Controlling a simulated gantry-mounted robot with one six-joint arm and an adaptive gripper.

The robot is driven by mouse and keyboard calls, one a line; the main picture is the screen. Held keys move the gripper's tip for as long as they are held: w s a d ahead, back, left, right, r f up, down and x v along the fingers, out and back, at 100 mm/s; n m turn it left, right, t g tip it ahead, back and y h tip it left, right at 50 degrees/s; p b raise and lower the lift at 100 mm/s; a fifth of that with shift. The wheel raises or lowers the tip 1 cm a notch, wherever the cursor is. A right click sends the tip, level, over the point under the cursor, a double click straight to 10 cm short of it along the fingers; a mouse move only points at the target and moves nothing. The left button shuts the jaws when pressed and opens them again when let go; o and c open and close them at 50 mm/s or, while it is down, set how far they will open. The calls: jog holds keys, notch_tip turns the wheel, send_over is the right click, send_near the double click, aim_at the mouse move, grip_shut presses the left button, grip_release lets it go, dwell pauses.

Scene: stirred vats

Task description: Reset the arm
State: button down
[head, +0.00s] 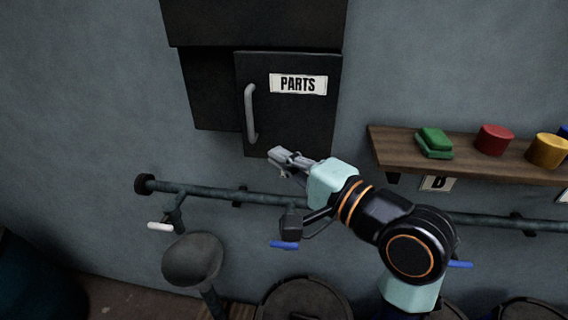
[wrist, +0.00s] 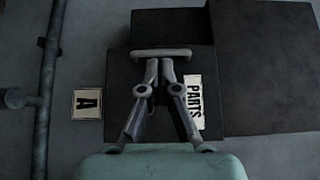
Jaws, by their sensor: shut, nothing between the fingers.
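My gripper (head: 277,155) is shut and empty. In the head view it is at the lower edge of the dark cabinet with the PARTS label (head: 298,84), pointing left and up. In the wrist view my gripper (wrist: 160,62) points at the cabinet door (wrist: 118,75), with its fingertips together just below the door's pale handle (wrist: 161,53) in the picture. I cannot tell whether the fingertips touch the handle. The handle also shows in the head view (head: 250,113), and the door looks slightly off its frame.
A wooden shelf (head: 480,160) at the right holds a green block (head: 434,142), a red pot (head: 494,139) and a yellow pot (head: 547,150). A pipe (head: 220,194) runs along the wall with a white-handled valve (head: 160,226). A funnel (head: 192,259) stands below. The left wall is clear.

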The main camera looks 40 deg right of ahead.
jog(key=shift+s, duration=0.15)
jog(key=shift+a, duration=0.1)
jog(key=w+a+f+n+g+p, duration=0.1)
jog(key=a+f+n+g+p, duration=0.1)
jog(key=a+f+n, duration=0.65)
jog(key=s+a+f+n+g+h, duration=0.1)
jog(key=s+a+f+n, duration=0.3)
jog(key=a+f, duration=0.2)
jog(key=s+a+f+n+g+h+p, duration=0.1)
jog(key=s+a+f+n, duration=0.3)
jog(key=a, duration=0.5)
jog(key=shift+s+f+g, duration=0.35)
jog(key=shift+f+g, duration=0.15)
jog(key=shift+f, duration=0.35)
jog(key=shift+a, duration=0.15)
